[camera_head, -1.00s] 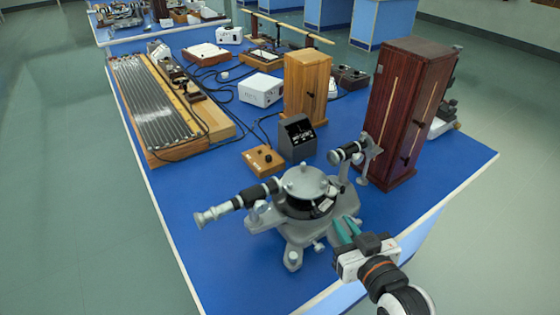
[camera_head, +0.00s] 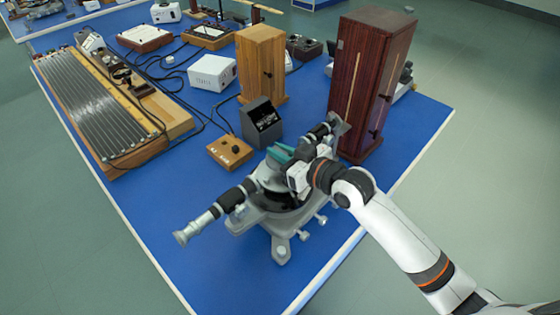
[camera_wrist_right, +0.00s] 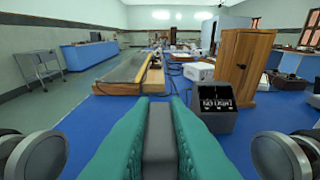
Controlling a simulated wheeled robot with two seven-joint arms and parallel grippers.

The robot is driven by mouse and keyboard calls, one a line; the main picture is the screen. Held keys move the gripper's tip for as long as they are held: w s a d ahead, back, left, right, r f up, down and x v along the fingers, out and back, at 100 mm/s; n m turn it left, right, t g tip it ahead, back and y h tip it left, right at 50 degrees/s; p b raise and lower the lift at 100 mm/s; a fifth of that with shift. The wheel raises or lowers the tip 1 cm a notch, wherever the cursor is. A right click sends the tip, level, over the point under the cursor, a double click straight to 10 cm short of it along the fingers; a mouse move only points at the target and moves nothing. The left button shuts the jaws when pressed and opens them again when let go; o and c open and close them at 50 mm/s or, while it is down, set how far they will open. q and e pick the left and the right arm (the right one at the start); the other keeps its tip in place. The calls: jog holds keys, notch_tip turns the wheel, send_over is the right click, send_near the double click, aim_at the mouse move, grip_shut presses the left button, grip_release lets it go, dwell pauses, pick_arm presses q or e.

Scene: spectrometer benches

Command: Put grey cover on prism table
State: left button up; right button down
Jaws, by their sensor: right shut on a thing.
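The spectrometer (camera_head: 282,245) stands at the front of the blue bench, its telescope tubes pointing left and right. The grey cover (camera_head: 266,177) is at its middle, over the dark round prism table (camera_head: 285,201). My right gripper (camera_head: 281,153) is at the cover's top, its teal fingers closed on it. In the right wrist view, the fingers have a grey piece of the cover (camera_wrist_right: 160,140) between them. The gripper and wrist hide much of the cover, and I cannot tell whether it rests on the table or is raised. My left gripper is not in view.
A grey meter box (camera_head: 261,122) and a small wooden box (camera_head: 230,151) stand behind the spectrometer. A tall dark red cabinet (camera_head: 360,85) stands close at the right, with a lighter wooden one (camera_head: 262,62) behind. Bench at front left is clear.

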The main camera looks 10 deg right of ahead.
notch_tip(320, 180, down, 3)
jog(key=shift+a+r, duration=0.1)
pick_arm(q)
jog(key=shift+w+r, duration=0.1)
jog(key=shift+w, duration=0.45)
pick_arm(e)
jog(key=shift+f, duration=0.35)
jog(key=shift+f, duration=0.1)
jog(key=c, duration=1.4)
grip_release()
jog(key=shift+r, duration=0.2)
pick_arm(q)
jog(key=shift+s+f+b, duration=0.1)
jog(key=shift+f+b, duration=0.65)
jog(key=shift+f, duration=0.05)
pick_arm(e)
jog(key=v, duration=1.2)
